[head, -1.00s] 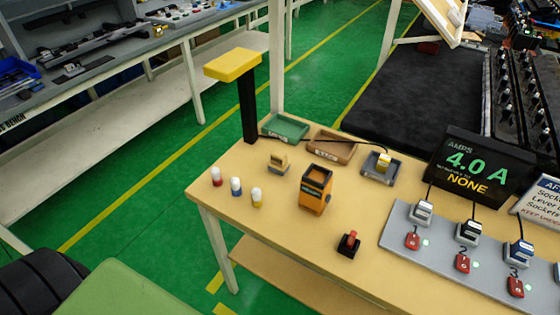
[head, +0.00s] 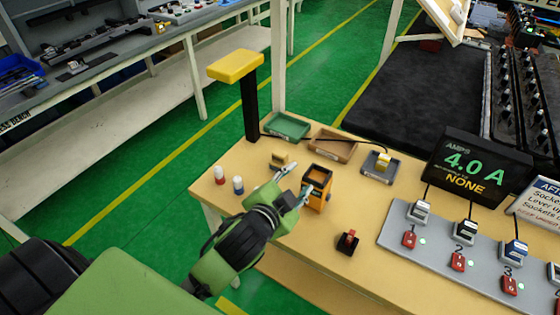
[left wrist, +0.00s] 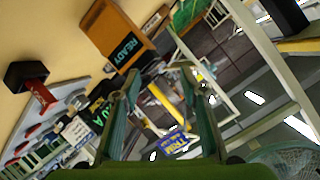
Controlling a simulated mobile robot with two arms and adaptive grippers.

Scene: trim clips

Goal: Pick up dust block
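A small tan block (head: 279,158), which looks like the dust block, sits on the wooden table (head: 345,270), left of the orange box (head: 317,190). Its lower part is partly hidden by my left gripper in the head view. My left gripper (head: 303,177) is open and empty, its fingers spread over the table in front of the block and beside the orange box. The left wrist view shows the open fingers (left wrist: 160,75) with nothing between them, and the orange box (left wrist: 118,38) with a READY display beyond. I cannot pick out the block there. My right gripper is not in view.
A black base with a red switch (head: 348,241) is at the front. Green (head: 287,126), brown (head: 331,146) and grey (head: 368,173) trays lie behind. A yellow-topped post (head: 249,110) rises at the back left.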

